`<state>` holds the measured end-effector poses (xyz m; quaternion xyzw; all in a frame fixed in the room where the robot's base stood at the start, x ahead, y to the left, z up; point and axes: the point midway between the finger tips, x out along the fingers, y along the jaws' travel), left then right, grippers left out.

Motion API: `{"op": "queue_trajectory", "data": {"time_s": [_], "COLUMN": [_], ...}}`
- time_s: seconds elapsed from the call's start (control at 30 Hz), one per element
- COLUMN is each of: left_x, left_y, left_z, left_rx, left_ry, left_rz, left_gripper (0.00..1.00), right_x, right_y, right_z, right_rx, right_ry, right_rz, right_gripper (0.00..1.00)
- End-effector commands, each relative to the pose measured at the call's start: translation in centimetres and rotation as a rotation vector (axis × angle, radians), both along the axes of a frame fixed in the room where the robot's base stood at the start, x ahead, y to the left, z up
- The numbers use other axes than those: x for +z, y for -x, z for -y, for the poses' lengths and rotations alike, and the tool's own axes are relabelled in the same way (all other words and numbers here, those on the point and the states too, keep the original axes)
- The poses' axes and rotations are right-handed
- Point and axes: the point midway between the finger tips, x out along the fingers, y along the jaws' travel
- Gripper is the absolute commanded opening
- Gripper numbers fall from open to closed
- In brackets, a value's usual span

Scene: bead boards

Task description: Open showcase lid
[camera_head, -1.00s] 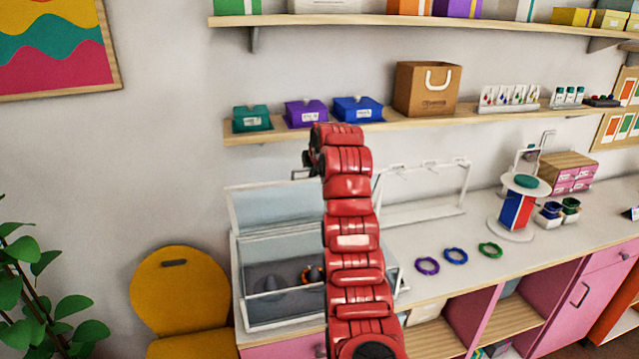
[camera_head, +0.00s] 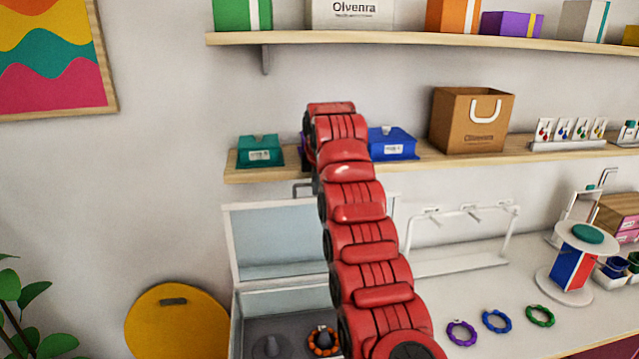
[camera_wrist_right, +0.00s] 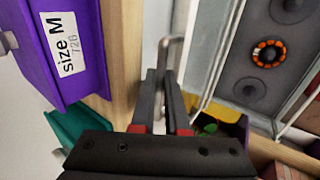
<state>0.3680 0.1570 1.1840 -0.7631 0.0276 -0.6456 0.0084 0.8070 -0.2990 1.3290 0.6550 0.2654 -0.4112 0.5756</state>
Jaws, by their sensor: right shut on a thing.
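The showcase (camera_head: 237,322) is a light-framed glass box on the white counter, low in the head view. Its glass lid (camera_head: 265,236) stands raised at the back of the box, partly hidden by my red right arm. A grey metal handle (camera_head: 299,186) shows at the lid's top edge, and in the right wrist view (camera_wrist_right: 172,50). My right gripper (camera_wrist_right: 166,105) is shut on this handle in the wrist view; in the head view my arm hides its fingers. An orange-and-black beaded ring (camera_head: 322,341) sits on a stand inside the box. My left gripper is out of view.
A wooden shelf (camera_head: 420,165) runs close behind and above the lid, with a teal box (camera_head: 260,151), a purple box (camera_wrist_right: 52,45), a blue box (camera_head: 393,143) and a paper bag (camera_head: 473,120).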

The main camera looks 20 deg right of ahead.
Motion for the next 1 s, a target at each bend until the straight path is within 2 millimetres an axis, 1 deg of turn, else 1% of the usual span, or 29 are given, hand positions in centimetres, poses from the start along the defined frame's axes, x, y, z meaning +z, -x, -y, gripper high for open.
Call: {"op": "queue_trajectory", "data": {"time_s": [0.03, 0.47, 0.5, 0.57, 0.6, 0.63, 1.0], "left_x": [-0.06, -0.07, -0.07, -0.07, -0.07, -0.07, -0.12], "left_y": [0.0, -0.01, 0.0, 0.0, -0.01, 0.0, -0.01], "left_z": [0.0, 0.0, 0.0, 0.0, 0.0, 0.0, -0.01], "left_rx": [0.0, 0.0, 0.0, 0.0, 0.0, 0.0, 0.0], "left_ry": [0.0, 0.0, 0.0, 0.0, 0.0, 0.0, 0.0], "left_rz": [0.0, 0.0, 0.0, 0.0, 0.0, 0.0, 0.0], "left_gripper": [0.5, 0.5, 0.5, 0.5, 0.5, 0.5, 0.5], "right_x": [-0.45, -0.65, -0.65, -0.65, -0.66, -0.67, -0.71], "right_y": [0.18, 0.24, 0.25, 0.25, 0.24, 0.25, 0.32], "right_z": [0.04, -0.03, -0.03, -0.03, -0.03, -0.04, -0.17], "right_rx": [-0.002, -0.002, -0.002, -0.002, -0.002, -0.002, -0.002], "right_ry": [-0.001, -0.003, -0.003, -0.003, -0.003, -0.003, -0.005], "right_rz": [-0.014, -0.022, -0.022, -0.022, -0.022, -0.023, -0.026], "right_gripper": [0.0, 0.0, 0.19, 0.3, 0.37, 0.41, 0.41]}}
